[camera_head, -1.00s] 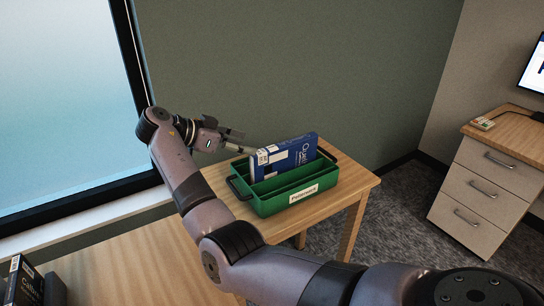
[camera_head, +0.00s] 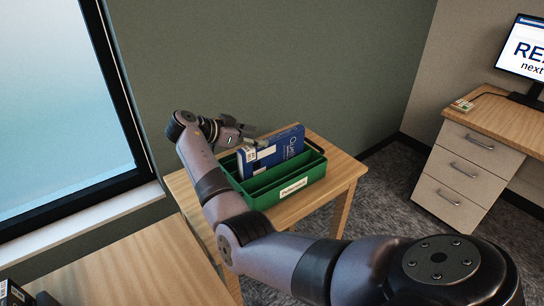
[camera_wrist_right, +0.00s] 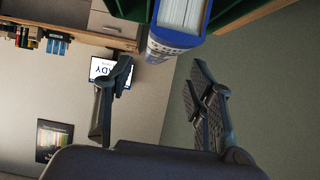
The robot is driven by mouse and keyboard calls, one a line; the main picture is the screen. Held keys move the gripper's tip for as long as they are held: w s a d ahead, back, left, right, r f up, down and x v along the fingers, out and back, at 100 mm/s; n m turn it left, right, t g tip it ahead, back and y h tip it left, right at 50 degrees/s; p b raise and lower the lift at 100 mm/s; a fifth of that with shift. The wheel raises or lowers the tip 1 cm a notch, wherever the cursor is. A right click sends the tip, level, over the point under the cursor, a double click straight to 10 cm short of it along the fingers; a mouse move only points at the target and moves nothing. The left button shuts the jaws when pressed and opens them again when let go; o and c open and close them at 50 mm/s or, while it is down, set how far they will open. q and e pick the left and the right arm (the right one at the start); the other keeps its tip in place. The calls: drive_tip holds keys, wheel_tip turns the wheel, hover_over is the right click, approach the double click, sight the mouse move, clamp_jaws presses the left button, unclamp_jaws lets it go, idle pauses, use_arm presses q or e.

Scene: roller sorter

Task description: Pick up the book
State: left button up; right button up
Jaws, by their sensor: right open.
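The blue book (camera_head: 272,153) stands upright on edge in a slot of the green tray (camera_head: 292,190), which sits on a small wooden table. My right gripper (camera_head: 248,135) is at the left end of the book, close to its upper edge. In the right wrist view the open fingers of my right gripper (camera_wrist_right: 158,95) have nothing between them. The book (camera_wrist_right: 178,28) shows there at the top, just beyond the fingertips, and I cannot tell whether they touch it.
The wooden table (camera_head: 325,150) has some bare top around the tray. A wall stands behind it and a window (camera_head: 60,100) is at left. A drawer cabinet (camera_head: 470,175) with a monitor stands at right.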

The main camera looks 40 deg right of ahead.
sight(269, 139)
drive_tip(key=shift+s+d, duration=0.1)
drive_tip(key=shift+d, duration=0.2)
drive_tip(key=p+x, duration=0.2)
drive_tip(key=x, duration=0.2)
drive_tip(key=shift+s+d+f, duration=0.1)
drive_tip(key=shift+s+d, duration=0.05)
drive_tip(key=shift+d, duration=0.1)
drive_tip(key=shift+d+f, duration=0.1)
drive_tip(key=shift+d, duration=0.05)
use_arm(q)
drive_tip(key=shift+r, duration=0.95)
use_arm(e)
drive_tip(key=shift+c, duration=0.5)
clamp_jaws()
use_arm(q)
drive_tip(key=shift+w, duration=0.1)
